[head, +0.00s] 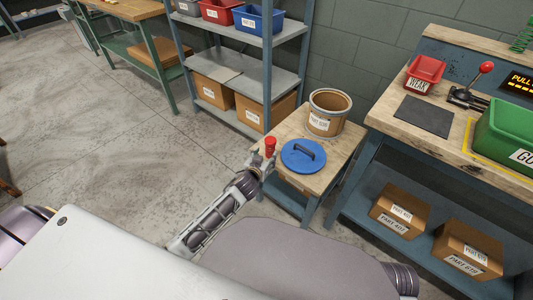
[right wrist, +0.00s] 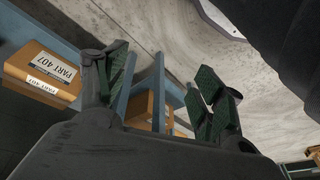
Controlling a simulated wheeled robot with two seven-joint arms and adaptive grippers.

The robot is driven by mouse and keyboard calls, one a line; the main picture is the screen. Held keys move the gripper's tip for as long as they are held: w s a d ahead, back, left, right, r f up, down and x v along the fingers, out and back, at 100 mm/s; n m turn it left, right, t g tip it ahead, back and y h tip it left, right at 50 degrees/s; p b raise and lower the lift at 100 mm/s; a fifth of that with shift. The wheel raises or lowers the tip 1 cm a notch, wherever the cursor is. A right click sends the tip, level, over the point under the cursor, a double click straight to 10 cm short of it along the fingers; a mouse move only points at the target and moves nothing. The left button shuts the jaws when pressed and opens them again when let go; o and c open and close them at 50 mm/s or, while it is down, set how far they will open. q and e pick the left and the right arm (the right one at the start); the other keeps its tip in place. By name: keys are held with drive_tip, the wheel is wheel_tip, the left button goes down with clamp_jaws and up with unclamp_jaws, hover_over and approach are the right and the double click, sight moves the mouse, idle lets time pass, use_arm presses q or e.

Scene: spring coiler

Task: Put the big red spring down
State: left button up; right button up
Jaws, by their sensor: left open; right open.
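The red spring (head: 270,146) stands upright at the left edge of the small wooden table in the head view. My left gripper (head: 263,162) is right at the spring's lower part, with its jaws open. The gripper hides the spring's bottom, so I cannot tell whether it rests on the table or touches the fingers. My right gripper (right wrist: 162,62) is open and empty in the right wrist view, its green-padded fingers spread apart.
A blue lid (head: 303,156) with a dark handle and a brown drum (head: 328,112) take up much of the small table (head: 318,182). The workbench (head: 450,143) at right holds a red bin (head: 424,73), a dark mat (head: 424,116) and a green bin (head: 507,130). Shelving (head: 288,78) stands behind.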

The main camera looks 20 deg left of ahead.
use_arm(q)
drive_tip(key=v, duration=0.3)
drive_tip(key=shift+s+p, duration=0.2)
drive_tip(key=shift+p, duration=0.15)
use_arm(e)
drive_tip(key=shift+w+d+f, duration=0.1)
drive_tip(key=shift+w+f, duration=0.1)
drive_tip(key=shift+f, duration=0.35)
drive_tip(key=shift+s+f, duration=0.15)
